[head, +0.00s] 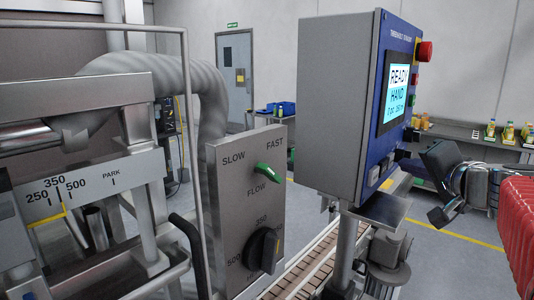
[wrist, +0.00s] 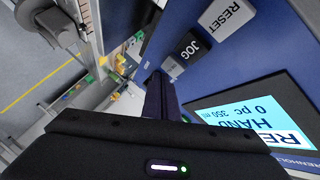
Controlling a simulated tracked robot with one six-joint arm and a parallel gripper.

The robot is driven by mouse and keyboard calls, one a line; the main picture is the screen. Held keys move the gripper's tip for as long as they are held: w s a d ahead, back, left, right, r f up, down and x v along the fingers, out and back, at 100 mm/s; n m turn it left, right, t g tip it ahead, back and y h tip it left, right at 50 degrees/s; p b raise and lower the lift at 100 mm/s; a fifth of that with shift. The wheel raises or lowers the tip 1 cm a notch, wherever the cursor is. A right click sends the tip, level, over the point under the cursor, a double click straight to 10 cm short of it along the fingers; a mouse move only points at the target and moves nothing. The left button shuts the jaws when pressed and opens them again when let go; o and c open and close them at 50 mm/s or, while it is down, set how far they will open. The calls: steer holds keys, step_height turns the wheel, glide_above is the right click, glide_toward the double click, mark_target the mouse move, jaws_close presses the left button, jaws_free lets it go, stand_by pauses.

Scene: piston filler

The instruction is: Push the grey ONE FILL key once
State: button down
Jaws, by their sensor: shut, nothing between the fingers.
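The blue-faced control box (head: 345,110) stands right of centre in the head view, its face seen at a steep angle. My gripper (head: 406,154) is shut and empty at the lower right part of that face. In the wrist view my dark shut fingers (wrist: 159,92) reach toward the panel beside a row of keys. RESET (wrist: 228,16) and JOG (wrist: 190,47) are readable there. A small grey key (wrist: 172,68) lies past JOG, close to the fingertips; its label is not readable. I cannot tell whether the fingers touch it. No ONE FILL label is readable.
The lit screen (head: 398,87) shows READY, HAND and a count of 0 pc. A red mushroom button (head: 425,52) sticks out at the box's upper right. A grey dial plate (head: 240,205) and a conveyor (head: 305,255) stand to the left. Bottles line a back bench (head: 460,132).

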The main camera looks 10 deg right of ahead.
steer(key=shift+s+d, duration=0.1)
steer(key=shift+d, duration=0.05)
steer(key=shift+s+d, duration=0.75)
steer(key=shift+s, duration=0.25)
steer(key=shift+s+d, duration=0.7)
steer(key=shift+s, duration=0.25)
